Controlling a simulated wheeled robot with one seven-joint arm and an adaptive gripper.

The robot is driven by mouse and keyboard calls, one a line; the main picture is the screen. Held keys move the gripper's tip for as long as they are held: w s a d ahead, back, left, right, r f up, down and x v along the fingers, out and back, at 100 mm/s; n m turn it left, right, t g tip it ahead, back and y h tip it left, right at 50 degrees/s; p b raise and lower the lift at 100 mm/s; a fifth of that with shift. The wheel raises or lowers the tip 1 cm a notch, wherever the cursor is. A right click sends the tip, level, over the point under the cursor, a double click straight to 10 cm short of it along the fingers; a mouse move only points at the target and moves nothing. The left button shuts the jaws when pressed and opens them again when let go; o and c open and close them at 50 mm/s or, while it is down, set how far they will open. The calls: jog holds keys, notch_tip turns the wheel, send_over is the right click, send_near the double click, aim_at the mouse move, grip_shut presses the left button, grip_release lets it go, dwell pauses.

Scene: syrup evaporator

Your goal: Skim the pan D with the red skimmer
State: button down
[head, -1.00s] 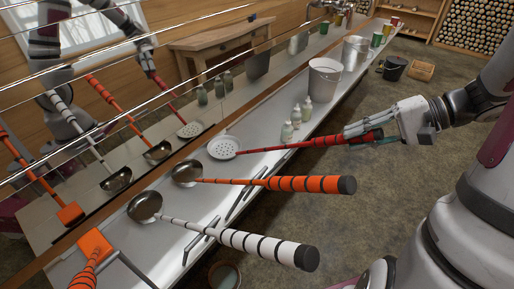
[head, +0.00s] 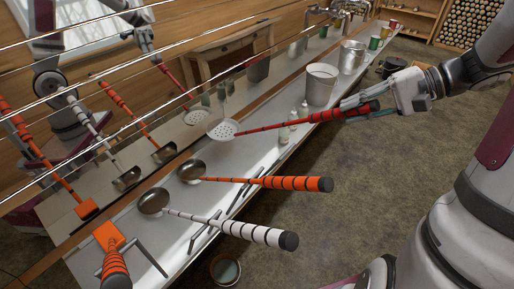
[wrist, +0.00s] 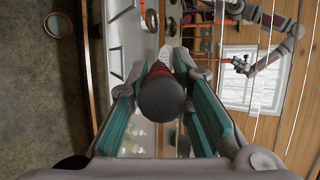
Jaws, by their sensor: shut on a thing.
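The red skimmer (head: 275,125) has a red handle with black bands and a white perforated disc (head: 223,130). My gripper (head: 356,108) is shut on its handle at the right in the head view. The skimmer points left, its disc apparently above the metal counter. In the wrist view, the handle's black end (wrist: 162,98) sits between the teal fingers of my gripper (wrist: 160,72) and hides much of the skimmer. No pan label is readable, so I cannot tell which is pan D.
On the counter (head: 190,235) lie an orange-handled ladle (head: 265,182), a white-handled ladle (head: 225,227) and an orange scraper (head: 110,255). White bottles (head: 293,122) and metal buckets (head: 320,84) stand beyond. A reflective panel (head: 150,135) runs along the left.

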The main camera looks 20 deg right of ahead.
notch_tip(320, 180, up, 14)
jog(key=p, duration=0.7)
jog(key=s+d+p, duration=0.2)
jog(key=s+d, duration=0.7)
jog(key=s, duration=0.2)
jog(key=s+d+p, duration=0.2)
jog(key=s+d, duration=0.7)
jog(key=s, duration=0.3)
jog(key=shift+p, duration=0.4)
jog(key=shift+s+d+r, duration=0.1)
jog(key=shift+r, duration=0.05)
notch_tip(320, 180, up, 37)
jog(key=t+y, duration=0.1)
jog(key=y, duration=0.1)
jog(key=shift+n+t, duration=0.4)
